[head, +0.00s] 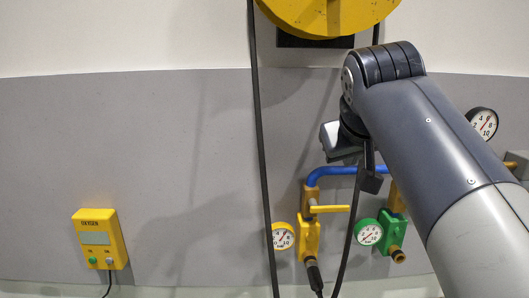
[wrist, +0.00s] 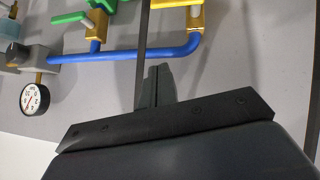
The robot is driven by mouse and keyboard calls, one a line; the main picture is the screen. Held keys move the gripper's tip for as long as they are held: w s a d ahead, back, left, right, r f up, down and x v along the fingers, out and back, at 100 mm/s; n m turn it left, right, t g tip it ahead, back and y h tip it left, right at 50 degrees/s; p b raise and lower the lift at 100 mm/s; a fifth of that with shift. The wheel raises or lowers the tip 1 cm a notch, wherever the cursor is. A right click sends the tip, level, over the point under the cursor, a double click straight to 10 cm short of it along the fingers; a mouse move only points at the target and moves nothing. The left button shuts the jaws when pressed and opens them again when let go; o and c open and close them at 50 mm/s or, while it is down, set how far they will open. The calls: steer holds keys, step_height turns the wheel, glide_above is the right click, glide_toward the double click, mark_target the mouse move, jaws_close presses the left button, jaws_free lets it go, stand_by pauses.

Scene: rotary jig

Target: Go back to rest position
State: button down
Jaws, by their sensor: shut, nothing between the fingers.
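My gripper (head: 370,178) hangs at the end of my grey arm, in front of the wall panel and just above the valves in the head view. Its dark fingers are shut and hold nothing. In the wrist view the shut fingers (wrist: 157,86) show edge-on beyond the black gripper body. Behind them are the blue pipe (wrist: 120,56) and a thin black cable (wrist: 142,40). The head view shows the blue pipe (head: 335,171) close to the left of the fingers; I cannot tell whether they touch anything.
A yellow wheel (head: 325,14) is mounted above, with black cables (head: 260,120) hanging down. A yellow valve (head: 309,235), a green valve (head: 389,231) and gauges (head: 482,124) sit near my arm. A yellow oxygen box (head: 99,239) is at lower left.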

steer(key=w+a+f+n+t+h+b, duration=0.1)
steer(key=w+a+f+n+h+b, duration=0.3)
steer(key=f+h+b, duration=0.2)
steer(key=shift+a+f+h, duration=0.25)
steer(key=shift+f+h, duration=0.05)
steer(key=shift+f, duration=0.8)
stand_by(0.6)
